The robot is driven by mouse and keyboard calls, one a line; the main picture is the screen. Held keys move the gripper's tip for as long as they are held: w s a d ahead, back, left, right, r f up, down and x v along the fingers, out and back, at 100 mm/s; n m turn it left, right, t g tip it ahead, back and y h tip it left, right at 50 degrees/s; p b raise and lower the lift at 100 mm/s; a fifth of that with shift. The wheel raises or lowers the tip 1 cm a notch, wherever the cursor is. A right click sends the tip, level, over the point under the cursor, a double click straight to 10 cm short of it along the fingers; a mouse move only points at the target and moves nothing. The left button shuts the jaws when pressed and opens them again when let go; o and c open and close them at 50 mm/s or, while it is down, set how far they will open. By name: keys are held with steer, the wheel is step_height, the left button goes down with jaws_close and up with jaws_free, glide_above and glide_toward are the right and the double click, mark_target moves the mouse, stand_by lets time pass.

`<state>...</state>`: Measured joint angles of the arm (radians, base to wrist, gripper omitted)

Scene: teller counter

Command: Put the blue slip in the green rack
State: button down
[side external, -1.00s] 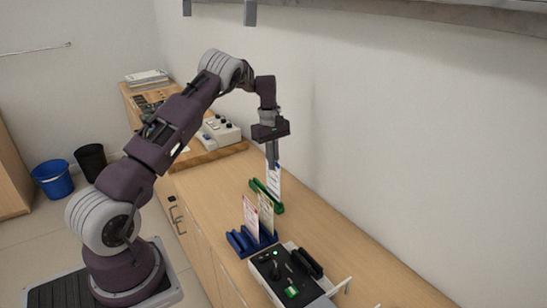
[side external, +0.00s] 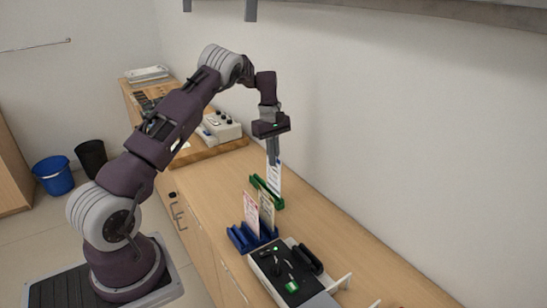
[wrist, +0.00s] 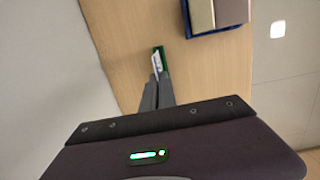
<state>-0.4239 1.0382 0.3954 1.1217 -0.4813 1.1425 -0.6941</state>
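The blue slip (side external: 277,180) is a narrow, mostly white card with blue print. It stands upright at the green rack (side external: 277,204), its lower end at or just behind the rack; whether it is seated in a slot is hidden. My gripper (side external: 273,162) points down above the rack, its fingers close together at the slip's upper part. In the wrist view, the fingertips (wrist: 159,77) come together at the pale edge of the slip (wrist: 156,62), with the green rack (wrist: 161,50) just beyond. The gripper looks shut on the slip.
A blue rack (side external: 238,240) holding a red-marked slip (side external: 251,213) and a yellowish slip (side external: 266,208) stands nearer the camera. A dark-topped device (side external: 285,272) is in front of it. The wall runs along the counter's right side. Bare counter (side external: 318,215) lies right of the green rack.

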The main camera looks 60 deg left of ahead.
steer(key=shift+f, duration=0.15)
steer(key=shift+f, duration=1.75)
steer(key=c, duration=1.6)
jaws_free()
steer(key=shift+r, duration=0.1)
